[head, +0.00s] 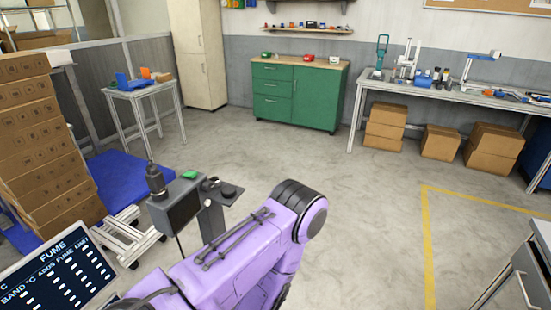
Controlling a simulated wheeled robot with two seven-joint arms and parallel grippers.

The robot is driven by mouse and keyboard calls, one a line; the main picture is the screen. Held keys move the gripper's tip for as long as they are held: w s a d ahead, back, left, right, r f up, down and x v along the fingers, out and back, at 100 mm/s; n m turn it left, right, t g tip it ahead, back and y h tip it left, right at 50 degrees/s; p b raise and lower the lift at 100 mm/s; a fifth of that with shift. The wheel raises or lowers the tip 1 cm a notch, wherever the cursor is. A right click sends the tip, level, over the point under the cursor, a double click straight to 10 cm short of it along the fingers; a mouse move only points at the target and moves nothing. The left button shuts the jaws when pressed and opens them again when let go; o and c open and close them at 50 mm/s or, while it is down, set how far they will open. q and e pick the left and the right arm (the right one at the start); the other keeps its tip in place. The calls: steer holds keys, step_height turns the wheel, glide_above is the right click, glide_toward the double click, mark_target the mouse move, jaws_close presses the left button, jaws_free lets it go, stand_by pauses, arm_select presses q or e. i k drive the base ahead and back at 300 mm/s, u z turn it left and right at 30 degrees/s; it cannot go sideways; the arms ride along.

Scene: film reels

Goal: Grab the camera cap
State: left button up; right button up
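I cannot single out the camera cap for sure. A small dark round piece (229,190) rests on a grey bracket plate (240,200) left of centre; it may be the cap, but it is too small to tell. Next to it is a dark box-shaped device (178,208) on a stand, with a black cylinder (155,181) on its left, a green piece (190,175) on top and a small black knob-like part (210,184) at its right. A purple arm with a black rounded joint rises from the bottom centre, close in front of the bracket. Neither gripper shows.
Stacked cardboard boxes (40,140) and a blue pallet (122,178) stand at left, above a dark display panel (55,278). A green cabinet (297,95) stands at the back, a workbench (450,95) at right. The floor (370,200) in the middle is clear.

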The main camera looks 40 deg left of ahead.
mark_target(228, 191)
steer(key=i, duration=2.45)
steer(key=u, duration=3.55)
